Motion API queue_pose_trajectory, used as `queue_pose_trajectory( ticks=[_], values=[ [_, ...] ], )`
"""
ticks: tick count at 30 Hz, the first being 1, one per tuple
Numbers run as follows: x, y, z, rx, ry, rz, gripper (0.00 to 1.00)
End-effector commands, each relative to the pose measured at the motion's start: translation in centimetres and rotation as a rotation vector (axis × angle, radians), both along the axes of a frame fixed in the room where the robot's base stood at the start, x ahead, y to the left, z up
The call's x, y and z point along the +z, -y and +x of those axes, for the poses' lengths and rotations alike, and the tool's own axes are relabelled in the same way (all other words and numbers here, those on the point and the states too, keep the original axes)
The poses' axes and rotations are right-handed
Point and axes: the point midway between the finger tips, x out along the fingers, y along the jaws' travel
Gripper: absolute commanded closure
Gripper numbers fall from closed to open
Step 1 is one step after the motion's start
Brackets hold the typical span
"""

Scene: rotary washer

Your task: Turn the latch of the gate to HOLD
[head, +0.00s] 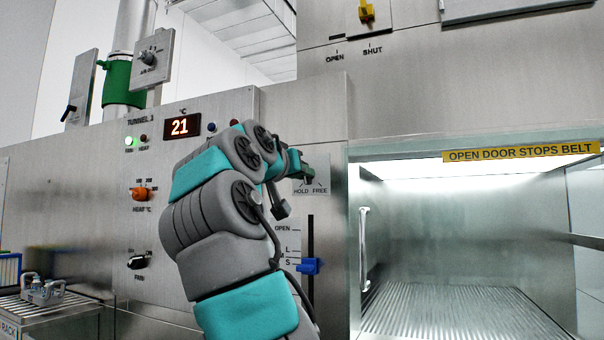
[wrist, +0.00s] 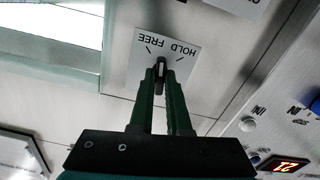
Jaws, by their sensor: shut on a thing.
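The latch (wrist: 161,67) is a small dark lever on a pale plate (head: 311,188) marked HOLD and FREE. In the head view HOLD is on the left and FREE on the right; the wrist view shows the plate (wrist: 182,76) upside down. My gripper (wrist: 161,84) is shut on the latch, with its two green fingers on either side of it. In the head view my gripper (head: 306,175) is at the plate and hides the latch. I cannot tell clearly which mark the latch points to.
A blue slider (head: 310,266) sits low in its vertical slot below the plate. The lit tunnel opening (head: 450,240) with a glass front is to the right. The control panel with a red display (head: 182,126) and an orange knob (head: 143,194) is to the left.

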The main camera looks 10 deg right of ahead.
Motion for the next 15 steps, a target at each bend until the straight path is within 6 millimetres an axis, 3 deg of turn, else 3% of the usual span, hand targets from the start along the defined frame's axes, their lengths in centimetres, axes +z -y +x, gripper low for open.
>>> queue_pose_trajectory(
  ticks=[15],
  values=[
    [0.04, -0.21, 0.05, 0.003, 0.288, 0.396, 1.00]
  ],
)
